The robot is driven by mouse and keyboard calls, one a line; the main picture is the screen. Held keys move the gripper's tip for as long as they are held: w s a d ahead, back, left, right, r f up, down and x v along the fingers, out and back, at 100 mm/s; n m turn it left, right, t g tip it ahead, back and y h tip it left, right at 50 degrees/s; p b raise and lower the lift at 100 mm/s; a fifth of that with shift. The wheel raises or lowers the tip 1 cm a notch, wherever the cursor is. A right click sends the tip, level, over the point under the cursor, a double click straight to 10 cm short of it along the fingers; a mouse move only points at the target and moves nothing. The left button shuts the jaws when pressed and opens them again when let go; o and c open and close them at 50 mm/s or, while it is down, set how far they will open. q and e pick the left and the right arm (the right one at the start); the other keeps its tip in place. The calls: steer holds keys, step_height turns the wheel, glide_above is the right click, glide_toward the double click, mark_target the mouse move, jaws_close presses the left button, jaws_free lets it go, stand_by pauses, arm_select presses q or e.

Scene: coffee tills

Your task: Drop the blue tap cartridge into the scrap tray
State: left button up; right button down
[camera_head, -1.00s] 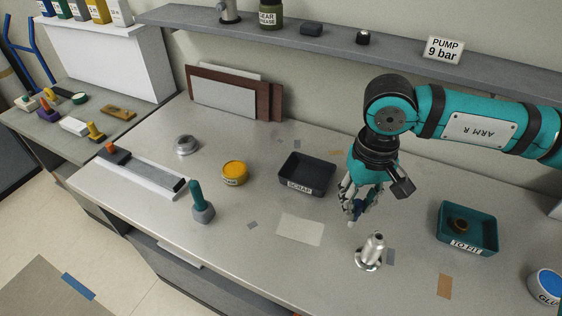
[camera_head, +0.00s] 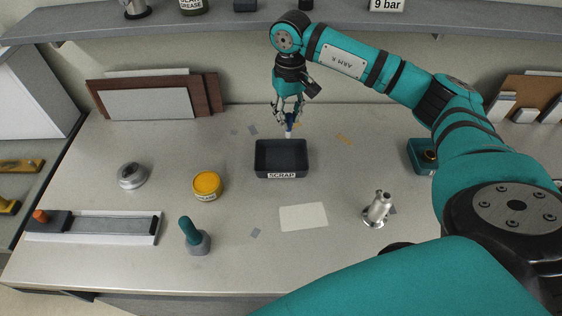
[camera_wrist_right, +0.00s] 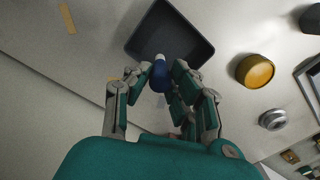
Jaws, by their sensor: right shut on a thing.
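The scrap tray (camera_head: 281,172) is a dark open box with a SCRAP label on its front, and it looks empty. It also shows in the right wrist view (camera_wrist_right: 190,29). My right gripper (camera_head: 289,120) is above the tray's back edge, pointing down. It is shut on the blue tap cartridge (camera_head: 290,121), which has a pale lower end. In the right wrist view the cartridge (camera_wrist_right: 160,78) sits between the fingers, with its pale tip over the near part of the tray. My left gripper is not in view.
A yellow tin (camera_head: 207,187), a teal-handled tool (camera_head: 192,235) and a round metal part (camera_head: 131,176) stand left of the tray. A metal tap body (camera_head: 378,209) stands at the right front. The TO FIT tray (camera_head: 421,156) is partly hidden by my arm. A shelf (camera_head: 230,25) runs behind.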

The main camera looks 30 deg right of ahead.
step_height(320, 180, down, 4)
steer(key=shift+w+a+f+b, duration=0.15)
steer(key=shift+f+b, duration=0.05)
steer(key=shift+b, duration=0.65)
steer(key=shift+f, duration=0.35)
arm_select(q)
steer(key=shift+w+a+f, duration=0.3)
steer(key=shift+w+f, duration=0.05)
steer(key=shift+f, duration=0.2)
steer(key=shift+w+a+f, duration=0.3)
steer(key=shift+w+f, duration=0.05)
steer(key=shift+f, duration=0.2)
arm_select(e)
steer(key=c, duration=1.1)
jaws_free()
steer(key=shift+r, duration=0.2)
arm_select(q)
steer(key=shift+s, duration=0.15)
arm_select(e)
step_height(320, 180, up, 12)
steer(key=shift+f, duration=0.15)
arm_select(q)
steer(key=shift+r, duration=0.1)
arm_select(e)
steer(key=shift+w, duration=0.1)
